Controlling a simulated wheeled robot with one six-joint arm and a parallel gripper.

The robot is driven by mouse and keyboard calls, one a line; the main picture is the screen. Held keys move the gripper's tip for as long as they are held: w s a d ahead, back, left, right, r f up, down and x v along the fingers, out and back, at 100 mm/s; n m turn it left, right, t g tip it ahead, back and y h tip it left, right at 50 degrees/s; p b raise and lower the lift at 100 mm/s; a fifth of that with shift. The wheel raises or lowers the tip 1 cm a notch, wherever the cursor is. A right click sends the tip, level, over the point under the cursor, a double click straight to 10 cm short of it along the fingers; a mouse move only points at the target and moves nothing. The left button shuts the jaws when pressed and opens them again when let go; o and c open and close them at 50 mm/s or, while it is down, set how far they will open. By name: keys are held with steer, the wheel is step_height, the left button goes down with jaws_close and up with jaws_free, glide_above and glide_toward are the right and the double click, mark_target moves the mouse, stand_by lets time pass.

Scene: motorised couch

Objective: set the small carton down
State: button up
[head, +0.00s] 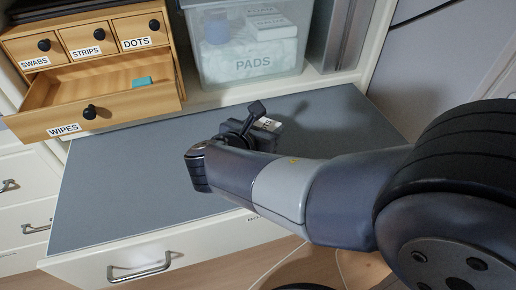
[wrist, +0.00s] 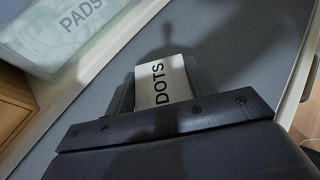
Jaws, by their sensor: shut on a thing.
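The small carton is a white box marked DOTS (wrist: 161,80), and in the wrist view it sits between the two dark fingers of my gripper (wrist: 160,92). In the head view only a pale corner of the carton (head: 268,124) shows, since my wrist and fingers hide the rest. My gripper (head: 262,130) is shut on it over the grey mat (head: 130,185) of the worktop. I cannot tell whether the carton touches the mat or hangs just above it.
A clear bin marked PADS (head: 250,65) stands behind the mat. At the back left is a wooden drawer unit (head: 100,60); its WIPES drawer (head: 45,118) is open over the mat and holds a teal item (head: 141,81). The mat's left and front are bare.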

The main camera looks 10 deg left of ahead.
steer(key=shift+f+b, duration=0.85)
steer(key=shift+f, duration=1.95)
steer(key=shift+f, duration=0.2)
steer(key=o, duration=1)
steer(key=shift+c, duration=0.2)
steer(key=shift+r, duration=0.2)
steer(key=shift+s+r, duration=0.2)
steer(key=p+v, duration=0.2)
steer(key=v, duration=0.9)
steer(key=shift+s+a, duration=0.1)
steer(key=shift+s, duration=0.15)
